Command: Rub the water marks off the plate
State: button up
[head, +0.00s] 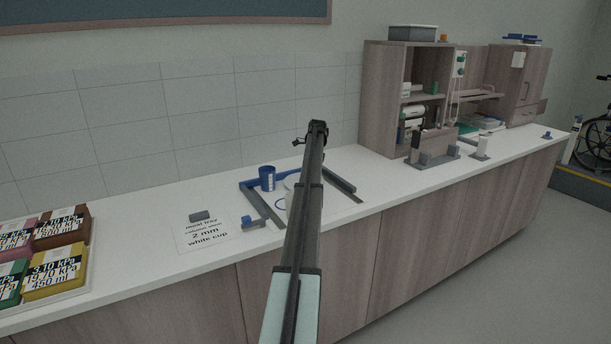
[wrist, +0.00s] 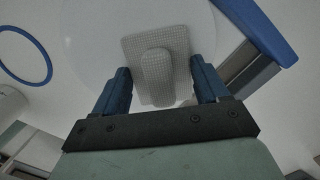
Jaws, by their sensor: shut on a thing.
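The plate (wrist: 95,45) is a pale round disc filling the upper middle of the wrist view; in the head view only a sliver of the plate (head: 290,181) shows beside my arm. A grey checked pad (wrist: 134,47) with a raised grip is over the plate and looks laid flat on it; I cannot tell how firmly it touches. My gripper (wrist: 160,68) has its two blue fingers on either side of the pad's grip, shut on it. My arm hides the gripper and pad in the head view. I cannot make out water marks.
A dark bar (head: 340,180) lies right of my arm. A printed card (head: 208,234) lies in front. Coloured boxes (head: 55,270) are far left. The right counter has free room.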

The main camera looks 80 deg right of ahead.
jog(key=shift+s+d+r, duration=0.15)
jog(key=shift+s+d, duration=0.05)
jog(key=shift+a+r, duration=0.1)
jog(key=shift+r, duration=3.75)
jog(key=shift+w, duration=0.1)
